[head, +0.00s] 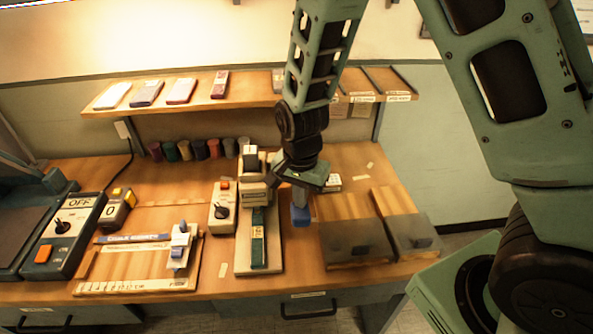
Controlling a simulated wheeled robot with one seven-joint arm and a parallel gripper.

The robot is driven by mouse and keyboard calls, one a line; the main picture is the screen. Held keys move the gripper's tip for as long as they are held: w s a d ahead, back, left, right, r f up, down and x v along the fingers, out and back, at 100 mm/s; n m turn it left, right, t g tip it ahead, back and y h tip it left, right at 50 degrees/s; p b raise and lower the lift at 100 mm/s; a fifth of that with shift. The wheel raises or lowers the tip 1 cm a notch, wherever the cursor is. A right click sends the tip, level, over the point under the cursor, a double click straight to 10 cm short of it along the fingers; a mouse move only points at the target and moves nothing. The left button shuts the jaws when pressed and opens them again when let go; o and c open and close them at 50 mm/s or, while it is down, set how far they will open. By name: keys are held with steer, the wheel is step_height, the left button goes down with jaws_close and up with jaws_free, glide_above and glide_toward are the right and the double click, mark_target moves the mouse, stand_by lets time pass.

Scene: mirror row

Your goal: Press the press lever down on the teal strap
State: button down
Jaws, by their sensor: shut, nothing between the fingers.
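The teal strap (258,238) lies lengthwise on a pale baseboard (273,262) near the middle of the bench, with a small pale label on it. A beige press (253,190) with a dark and white top stands at the strap's far end. My gripper (300,215) points down just right of the press and baseboard, its bluish fingertips shut and empty. My dark wrist is beside the press top and partly hides its right side. I cannot make out the press lever clearly, nor whether my gripper touches anything.
A beige box with a black knob (222,208) stands close left of the baseboard. A wooden cutting board (140,262) and a dark control box (65,235) are further left. Two wood and grey blocks (355,247) sit right. A shelf (200,97) runs above the bench.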

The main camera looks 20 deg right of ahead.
step_height(320, 180, up, 12)
steer(key=p, duration=1)
steer(key=shift+f, duration=0.25)
steer(key=s+a+r+n+b, duration=0.1)
steer(key=s+a+n+b, duration=0.2)
steer(key=s+n+b, duration=0.3)
steer(key=s+a+r+n+b, duration=0.2)
steer(key=s+n+b, duration=0.3)
steer(key=s+n, duration=0.6)
steer(key=s+a, duration=0.1)
steer(key=s, duration=0.2)
steer(key=shift+a+r+y+b, duration=0.15)
steer(key=shift+a+y+b, duration=0.05)
steer(key=shift+y+b, duration=0.15)
steer(key=shift+s, duration=0.1)
